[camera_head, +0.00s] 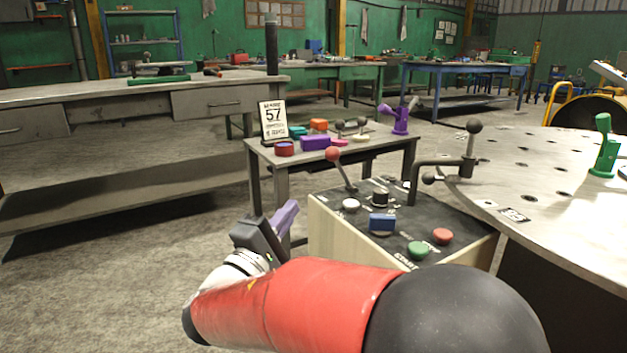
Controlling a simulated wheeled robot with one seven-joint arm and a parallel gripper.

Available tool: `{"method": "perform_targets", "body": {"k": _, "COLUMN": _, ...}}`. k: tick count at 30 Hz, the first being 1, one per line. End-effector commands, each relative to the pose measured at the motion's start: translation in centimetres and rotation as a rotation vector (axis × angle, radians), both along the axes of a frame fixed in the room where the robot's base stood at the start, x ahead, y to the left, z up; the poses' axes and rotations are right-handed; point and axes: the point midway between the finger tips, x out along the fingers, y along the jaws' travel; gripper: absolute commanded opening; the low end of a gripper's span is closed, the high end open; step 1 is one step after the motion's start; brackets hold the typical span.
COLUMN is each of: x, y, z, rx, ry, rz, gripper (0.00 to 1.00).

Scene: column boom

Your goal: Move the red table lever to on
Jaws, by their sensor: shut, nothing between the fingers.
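A lever with a red ball knob (333,154) stands on the dark-topped control box (323,232). Its thin rod leans up and to the left from the panel. I cannot read any on or off marking beside it. My gripper (289,208) is shut and empty, with purple fingers pointing up and right. It is in front of the box's left side, lower in the picture than the red knob and apart from it. My red and black arm covers the front lower part of the box.
The panel also carries a white button (350,204), black knob (380,197), blue switch (381,223), green button (418,250) and red button (443,236). A black-knobbed crank (473,127) and round metal table (540,217) stand right. A small cluttered table (268,157) stands behind. Floor at left is clear.

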Motion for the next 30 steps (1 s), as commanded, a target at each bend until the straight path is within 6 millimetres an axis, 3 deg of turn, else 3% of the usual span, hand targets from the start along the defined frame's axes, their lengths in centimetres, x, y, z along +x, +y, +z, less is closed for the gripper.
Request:
{"method": "perform_targets", "body": {"k": 5, "x": 2.0, "y": -1.1, "z": 0.8, "rx": 0.001, "ry": -0.001, "rz": -0.004, "gripper": 0.00}}
{"method": "perform_targets", "body": {"k": 18, "x": 9.5, "y": -4.9, "z": 3.7, "rx": 0.000, "ry": 0.000, "rz": -0.005, "gripper": 0.00}}
{"method": "perform_targets", "body": {"k": 24, "x": 11.2, "y": -5.7, "z": 4.4, "rx": 0.000, "ry": 0.001, "rz": -0.002, "gripper": 0.00}}
{"method": "perform_targets", "body": {"k": 30, "x": 11.6, "y": -5.8, "z": 4.5, "rx": -0.001, "ry": 0.000, "rz": -0.001, "gripper": 0.00}}
